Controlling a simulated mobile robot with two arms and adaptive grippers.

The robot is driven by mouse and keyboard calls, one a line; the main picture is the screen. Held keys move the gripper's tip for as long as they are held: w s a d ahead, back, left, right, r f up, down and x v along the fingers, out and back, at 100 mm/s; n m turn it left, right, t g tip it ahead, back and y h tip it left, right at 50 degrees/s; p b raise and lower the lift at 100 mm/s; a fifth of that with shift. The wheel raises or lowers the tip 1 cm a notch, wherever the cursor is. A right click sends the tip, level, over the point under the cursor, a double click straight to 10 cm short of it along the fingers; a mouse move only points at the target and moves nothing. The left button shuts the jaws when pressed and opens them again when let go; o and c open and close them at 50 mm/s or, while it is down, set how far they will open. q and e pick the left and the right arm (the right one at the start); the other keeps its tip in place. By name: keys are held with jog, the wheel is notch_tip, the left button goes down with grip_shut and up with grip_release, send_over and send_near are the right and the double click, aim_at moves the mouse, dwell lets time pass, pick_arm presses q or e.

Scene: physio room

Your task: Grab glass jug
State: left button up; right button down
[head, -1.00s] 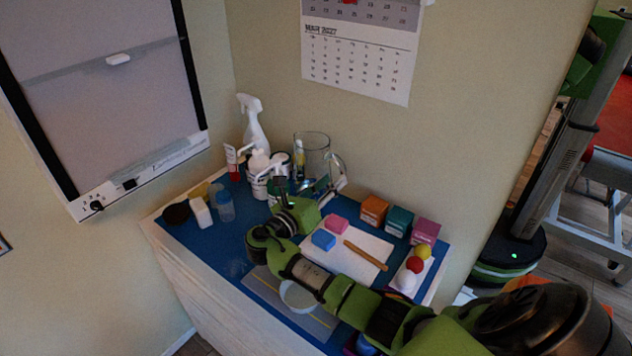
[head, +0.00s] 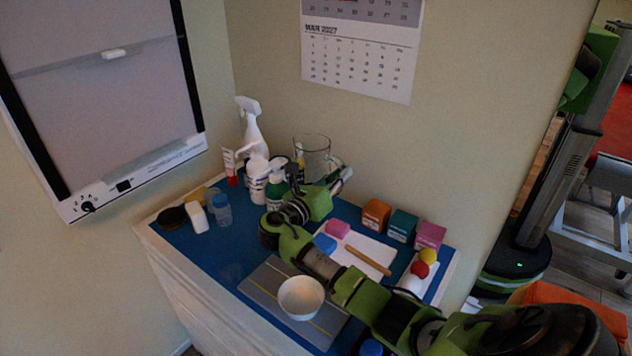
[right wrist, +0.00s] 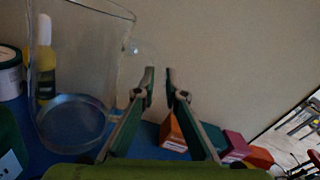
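The clear glass jug (head: 315,148) stands upright at the back of the blue-topped cabinet against the wall, its lower part hidden by my right arm. In the right wrist view the jug (right wrist: 85,60) fills the left side, with its faint handle (right wrist: 146,48) facing the fingers. My right gripper (head: 318,183) is in front of the jug. In the right wrist view my right gripper (right wrist: 160,88) has a gap between its fingertips and nothing in it. The left fingertip is close to the handle; I cannot tell whether they touch. My left gripper is not in view.
A white spray bottle (head: 253,128), a pump bottle (head: 257,178) and a green bottle (head: 275,192) stand left of the jug. Orange (head: 376,213), teal (head: 402,225) and magenta (head: 429,236) boxes stand to its right. A white bowl (head: 301,298) is at the front.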

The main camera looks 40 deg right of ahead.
jog(key=shift+r, duration=0.1)
jog(key=shift+r, duration=0.15)
dwell(0.3)
